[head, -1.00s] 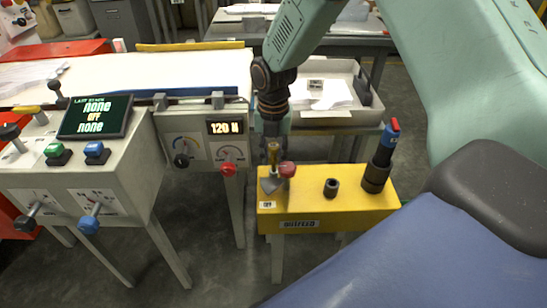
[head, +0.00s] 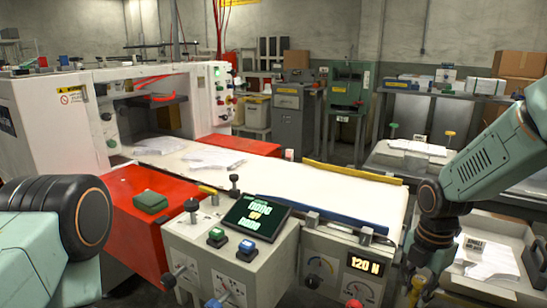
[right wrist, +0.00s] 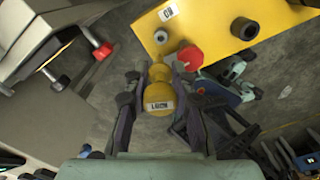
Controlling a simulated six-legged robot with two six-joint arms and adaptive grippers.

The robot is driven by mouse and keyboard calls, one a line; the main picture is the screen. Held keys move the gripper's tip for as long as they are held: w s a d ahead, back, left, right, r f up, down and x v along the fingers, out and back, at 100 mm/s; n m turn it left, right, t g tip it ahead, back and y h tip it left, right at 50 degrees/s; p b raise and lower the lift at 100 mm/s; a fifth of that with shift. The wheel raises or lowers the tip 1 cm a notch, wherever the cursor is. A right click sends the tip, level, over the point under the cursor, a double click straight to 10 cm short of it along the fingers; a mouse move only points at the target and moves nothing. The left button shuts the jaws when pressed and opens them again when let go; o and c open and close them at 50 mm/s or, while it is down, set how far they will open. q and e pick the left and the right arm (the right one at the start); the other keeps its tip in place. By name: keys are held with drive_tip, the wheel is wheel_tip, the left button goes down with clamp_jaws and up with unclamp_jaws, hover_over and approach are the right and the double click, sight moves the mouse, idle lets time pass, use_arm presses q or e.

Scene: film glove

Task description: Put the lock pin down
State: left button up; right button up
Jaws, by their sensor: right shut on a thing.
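The lock pin (right wrist: 160,98) has a round yellow head with a small white label. In the right wrist view it sits between the two dark fingers of my right gripper (right wrist: 156,108), which is shut on it. A yellow block (right wrist: 205,25) lies beyond the pin at the top of that view. Pin and gripper show in front of the floor and the block's near edge; I cannot tell their height. In the head view my right gripper (head: 416,288) is at the bottom right, partly cut off, with a bit of yellow at it. My left gripper is outside the view.
A red knob (right wrist: 190,57) and a black socket (right wrist: 243,28) are on or at the block. A grey control box with a screen (head: 256,216) and a 120 N display (head: 364,264) stands left of my right gripper. A tray with papers (head: 490,262) is to its right.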

drive_tip(key=m, duration=0.1)
drive_tip(key=a+m, duration=0.1)
drive_tip(key=m, duration=0.1)
drive_tip(key=shift+s+f, duration=0.15)
drive_tip(key=shift+s, duration=0.25)
drive_tip(key=m, duration=0.1)
drive_tip(key=a+m, duration=0.1)
drive_tip(key=m, duration=0.1)
drive_tip(key=shift+s+a+f, duration=0.1)
drive_tip(key=shift+s+a, duration=0.1)
drive_tip(key=shift+s, duration=0.15)
drive_tip(key=s+a+r+m, duration=0.2)
drive_tip(key=a+m, duration=0.3)
drive_tip(key=m, duration=0.3)
drive_tip(key=s+a+r+m, duration=0.3)
drive_tip(key=s+a+m, duration=0.1)
drive_tip(key=m, duration=0.5)
drive_tip(key=shift+a+r+p, duration=0.2)
drive_tip(key=shift+a+p, duration=0.25)
drive_tip(key=shift+a, duration=0.05)
